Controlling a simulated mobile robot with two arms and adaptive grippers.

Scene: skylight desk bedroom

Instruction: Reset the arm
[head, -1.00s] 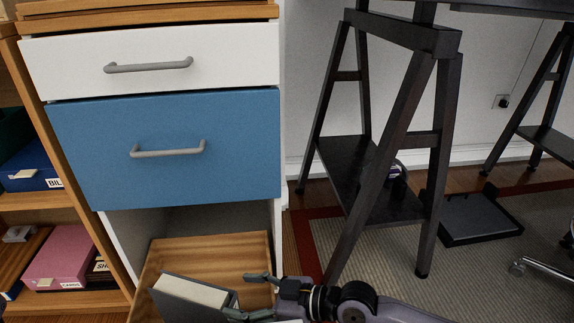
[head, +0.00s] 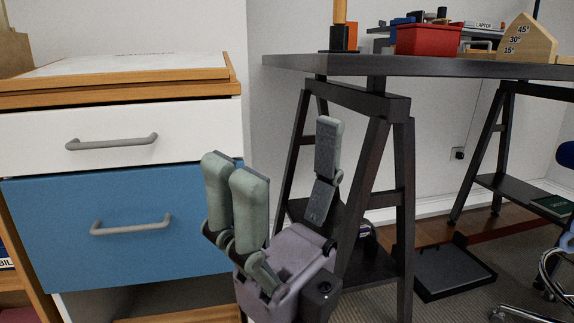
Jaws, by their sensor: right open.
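My right gripper (head: 280,155) is raised upright in the lower middle of the head view. Its pale green-grey fingers point up and stand wide apart, two on the left and one on the right. It is open and nothing is between the fingers. It appears in front of the gap between the drawer cabinet (head: 190,215) and the desk's black trestle (head: 385,195). My left gripper is not in view.
The cabinet has a white drawer and a blue drawer, both shut, with grey handles. A wooden edge (head: 190,313) shows below them. The dark desktop (head: 430,66) carries a red box (head: 428,40) and a wooden angle block (head: 524,40). A chair (head: 566,245) stands at right.

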